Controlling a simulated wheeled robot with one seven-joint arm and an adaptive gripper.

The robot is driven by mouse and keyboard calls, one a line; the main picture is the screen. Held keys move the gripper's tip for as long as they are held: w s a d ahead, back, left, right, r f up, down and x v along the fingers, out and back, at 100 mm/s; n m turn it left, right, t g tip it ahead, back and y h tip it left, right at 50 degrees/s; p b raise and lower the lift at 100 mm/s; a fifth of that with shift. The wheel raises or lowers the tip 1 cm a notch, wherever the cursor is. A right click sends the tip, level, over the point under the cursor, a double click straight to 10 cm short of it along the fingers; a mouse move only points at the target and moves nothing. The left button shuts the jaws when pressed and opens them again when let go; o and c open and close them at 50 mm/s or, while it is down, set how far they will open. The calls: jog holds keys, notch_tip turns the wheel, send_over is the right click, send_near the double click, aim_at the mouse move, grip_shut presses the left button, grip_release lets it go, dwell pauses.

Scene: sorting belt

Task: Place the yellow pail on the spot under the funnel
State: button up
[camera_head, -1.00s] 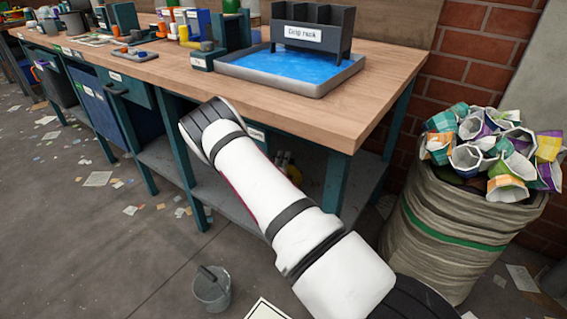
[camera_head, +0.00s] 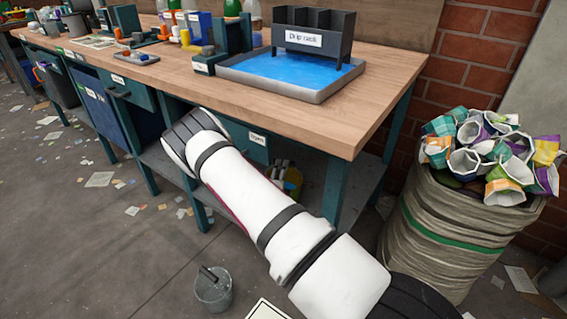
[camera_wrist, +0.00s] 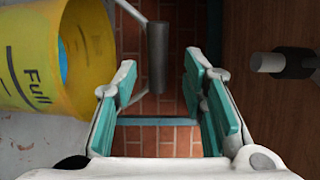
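The yellow pail (camera_head: 294,182) stands on the low shelf under the workbench, partly hidden behind my arm in the head view. In the wrist view the pail (camera_wrist: 40,85) is close at the left edge, marked "Full", with blue inside its mouth. Its wire handle, with a grey cylindrical grip (camera_wrist: 157,55), reaches out beyond my gripper (camera_wrist: 155,85). My gripper is open, and the grip lies in line with the gap between its fingers; I see no contact.
A grey pail (camera_head: 212,290) stands on the floor, near a pale sheet (camera_head: 267,311). The workbench top (camera_head: 340,130) is above the shelf and carries a drip rack (camera_head: 312,38) in a blue-bottomed tray (camera_head: 318,95). A sack of crumpled cups (camera_head: 440,235) stands at right.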

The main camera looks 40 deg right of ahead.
jog(key=p+v, duration=0.1)
jog(key=v, duration=0.6)
dwell(0.4)
